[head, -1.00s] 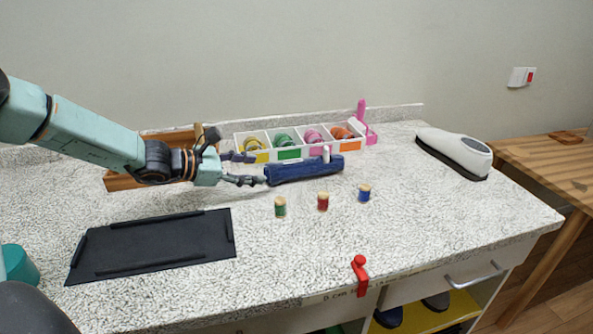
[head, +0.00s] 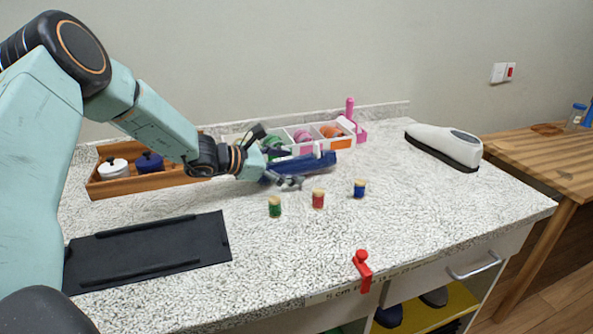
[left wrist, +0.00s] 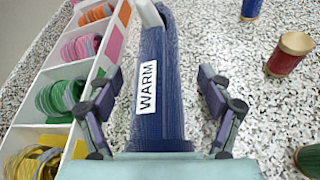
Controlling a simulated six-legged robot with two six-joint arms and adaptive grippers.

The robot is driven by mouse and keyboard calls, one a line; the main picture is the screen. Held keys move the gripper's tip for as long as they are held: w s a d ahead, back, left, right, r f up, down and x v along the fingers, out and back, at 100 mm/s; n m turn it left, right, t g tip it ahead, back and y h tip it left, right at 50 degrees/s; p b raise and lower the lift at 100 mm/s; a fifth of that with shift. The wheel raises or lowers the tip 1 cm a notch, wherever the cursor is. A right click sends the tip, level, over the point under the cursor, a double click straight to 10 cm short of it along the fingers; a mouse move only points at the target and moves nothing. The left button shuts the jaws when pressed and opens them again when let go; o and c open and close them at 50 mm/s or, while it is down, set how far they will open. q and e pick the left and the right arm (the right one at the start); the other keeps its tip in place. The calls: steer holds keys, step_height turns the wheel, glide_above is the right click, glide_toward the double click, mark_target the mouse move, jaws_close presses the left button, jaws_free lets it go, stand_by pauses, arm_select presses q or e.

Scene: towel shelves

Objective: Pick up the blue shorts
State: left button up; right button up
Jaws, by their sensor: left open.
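In the left wrist view the blue bundle (left wrist: 172,90) runs up the middle and carries a white label reading WARM. Its far end has a pale piece. My left gripper (head: 288,167) is open over the bundle's left end, and in the left wrist view (left wrist: 158,85) its fingers are spread on either side of it. I cannot tell if they touch it. My right gripper is not in view.
The white tray (head: 340,142) with colored spools lies directly behind the bundle. Green (head: 275,207), red (head: 318,199) and blue (head: 359,189) thread spools stand in front. A black tray (head: 150,252) lies front left, a white iron-like appliance (head: 435,143) at right.

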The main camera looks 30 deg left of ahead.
arm_select(q)
steer(key=shift+s+a+f, duration=0.25)
steer(key=shift+s+a, duration=0.1)
steer(key=shift+s, duration=0.05)
steer(key=shift+c, duration=0.2)
steer(key=shift+w+d, duration=0.35)
steer(key=shift+d, duration=0.1)
steer(key=c, duration=0.5)
steer(key=shift+s+a, duration=0.25)
steer(key=shift+a, duration=0.05)
steer(key=c, duration=0.4)
steer(key=shift+d, duration=0.15)
steer(key=c, duration=0.5)
